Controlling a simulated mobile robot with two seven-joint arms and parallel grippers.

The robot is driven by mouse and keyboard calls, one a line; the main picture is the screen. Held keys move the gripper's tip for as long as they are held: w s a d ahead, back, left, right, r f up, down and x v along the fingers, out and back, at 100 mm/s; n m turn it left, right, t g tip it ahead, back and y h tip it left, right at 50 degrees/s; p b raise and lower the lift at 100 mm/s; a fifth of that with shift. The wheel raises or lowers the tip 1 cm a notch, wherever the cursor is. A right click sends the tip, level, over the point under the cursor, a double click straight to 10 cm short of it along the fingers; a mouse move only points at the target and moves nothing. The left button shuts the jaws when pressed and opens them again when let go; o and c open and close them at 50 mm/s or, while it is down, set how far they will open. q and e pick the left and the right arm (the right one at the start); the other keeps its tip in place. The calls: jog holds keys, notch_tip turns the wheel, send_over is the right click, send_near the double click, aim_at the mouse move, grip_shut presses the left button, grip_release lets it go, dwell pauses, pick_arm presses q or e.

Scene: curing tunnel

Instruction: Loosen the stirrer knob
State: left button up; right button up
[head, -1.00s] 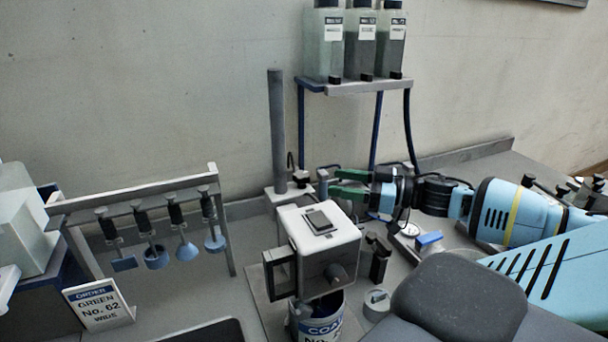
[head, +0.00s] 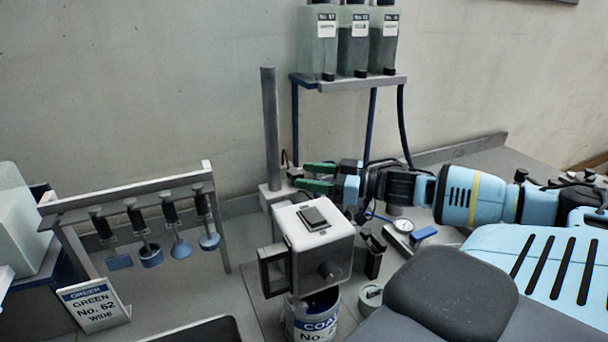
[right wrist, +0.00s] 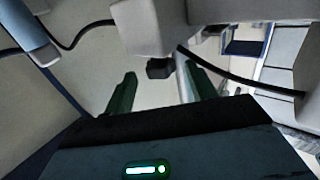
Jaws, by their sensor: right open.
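The stirrer is a white box-shaped head (head: 318,218) beside a grey upright post (head: 271,130). A small dark knob (head: 296,173) sits at the clamp block by the post. My right gripper (head: 306,177) has green fingers, is open, and points left at this knob. In the right wrist view the dark knob (right wrist: 160,68) shows beyond and between the two green fingers (right wrist: 158,85), under a white block (right wrist: 155,25). I see no finger touching it. Another round dark knob (head: 328,270) is on the stirrer head's front. My left gripper is not in view.
A labelled can (head: 312,318) stands under the stirrer head. A shelf (head: 350,83) with bottles rises behind my right gripper. A rack (head: 130,200) of hanging tools and an order sign (head: 93,303) are at left.

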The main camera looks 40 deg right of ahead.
jog(key=shift+w+a, duration=0.1)
jog(key=shift+w, duration=0.05)
jog(key=shift+w+a, duration=0.35)
jog(key=shift+w, duration=0.15)
jog(key=shift+w+a, duration=0.1)
jog(key=shift+w, duration=0.05)
jog(key=shift+c, duration=0.3)
